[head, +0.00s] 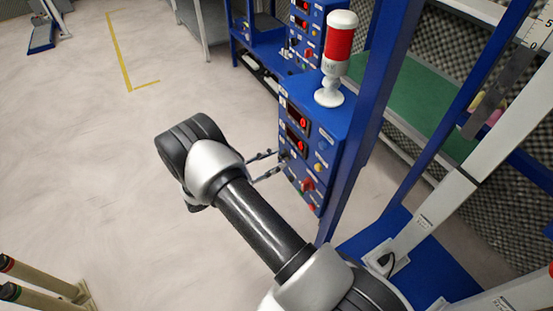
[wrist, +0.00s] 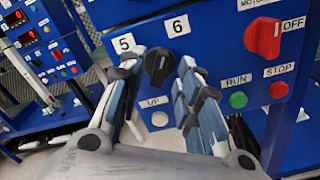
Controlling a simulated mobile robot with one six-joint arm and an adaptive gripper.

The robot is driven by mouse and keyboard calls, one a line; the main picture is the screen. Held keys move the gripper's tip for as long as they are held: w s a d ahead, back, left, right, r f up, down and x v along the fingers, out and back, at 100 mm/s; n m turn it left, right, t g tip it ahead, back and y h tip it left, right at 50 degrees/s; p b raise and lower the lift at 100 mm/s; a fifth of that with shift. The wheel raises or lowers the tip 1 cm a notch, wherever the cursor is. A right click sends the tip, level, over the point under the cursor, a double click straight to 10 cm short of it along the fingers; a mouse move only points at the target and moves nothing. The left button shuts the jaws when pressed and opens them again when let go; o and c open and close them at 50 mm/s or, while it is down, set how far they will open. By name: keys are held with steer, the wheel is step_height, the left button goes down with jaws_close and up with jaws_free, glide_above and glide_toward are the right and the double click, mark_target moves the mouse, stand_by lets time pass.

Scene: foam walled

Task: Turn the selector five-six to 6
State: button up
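The selector five-six (wrist: 160,65) is a black knob on a blue panel in the wrist view. The label 5 (wrist: 123,43) is at its upper left and the label 6 (wrist: 177,26) at its upper right. Its grip bar looks close to upright, but I cannot tell which number it points to. My gripper (wrist: 158,72) is open, with one finger on each side of the knob; I cannot tell if either touches it. In the head view my gripper (head: 275,161) reaches the left part of the blue control box (head: 328,130).
A red OFF knob (wrist: 264,38), a green RUN button (wrist: 238,100), a red STOP button (wrist: 278,90) and a white UP button (wrist: 160,119) are close by on the panel. A red-and-white beacon (head: 339,45) stands on the box.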

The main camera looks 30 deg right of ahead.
steer(key=a, duration=1)
steer(key=shift+s+a, duration=0.15)
steer(key=shift+a, duration=0.1)
